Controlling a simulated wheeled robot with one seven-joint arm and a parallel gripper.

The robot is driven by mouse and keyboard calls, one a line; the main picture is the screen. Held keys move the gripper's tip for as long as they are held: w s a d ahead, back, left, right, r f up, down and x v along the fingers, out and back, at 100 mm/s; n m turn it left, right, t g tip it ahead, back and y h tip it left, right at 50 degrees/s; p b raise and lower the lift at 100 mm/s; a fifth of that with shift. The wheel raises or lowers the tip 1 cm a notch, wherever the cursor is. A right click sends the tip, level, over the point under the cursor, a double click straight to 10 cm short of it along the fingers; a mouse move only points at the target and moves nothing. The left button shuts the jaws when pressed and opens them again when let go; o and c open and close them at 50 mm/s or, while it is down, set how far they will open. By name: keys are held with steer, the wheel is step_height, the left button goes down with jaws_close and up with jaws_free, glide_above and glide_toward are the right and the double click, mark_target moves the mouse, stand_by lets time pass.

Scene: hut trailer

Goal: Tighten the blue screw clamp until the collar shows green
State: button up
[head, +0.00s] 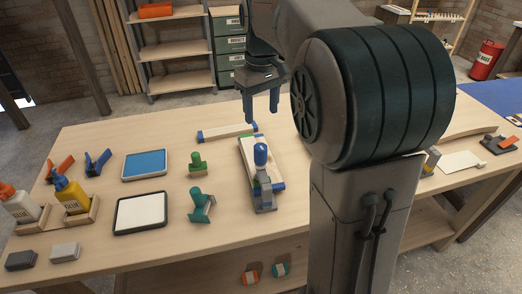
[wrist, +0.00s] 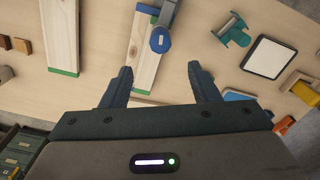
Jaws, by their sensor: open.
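The blue screw clamp (head: 263,180) stands on a pale wooden board (head: 250,150) on the workbench, its rounded blue handle uppermost. In the wrist view the blue clamp handle (wrist: 160,41) shows just beyond my fingers, over the board (wrist: 146,62) with its green end. The collar's colour cannot be made out. My gripper (head: 261,112) points down, open and empty, above and behind the clamp. In the wrist view my gripper's two fingers (wrist: 159,72) are spread wide, with nothing between them but the board lower down.
A second board (head: 226,132) lies behind. A yellow glue bottle (head: 72,193) stands farther left.

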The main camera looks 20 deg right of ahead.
mark_target(262, 147)
steer(key=shift+n, duration=0.3)
step_height(262, 147, down, 14)
steer(key=shift+r+p, duration=0.1)
steer(key=shift+p, duration=0.25)
steer(key=shift+c, duration=0.3)
steer(key=c, duration=0.9)
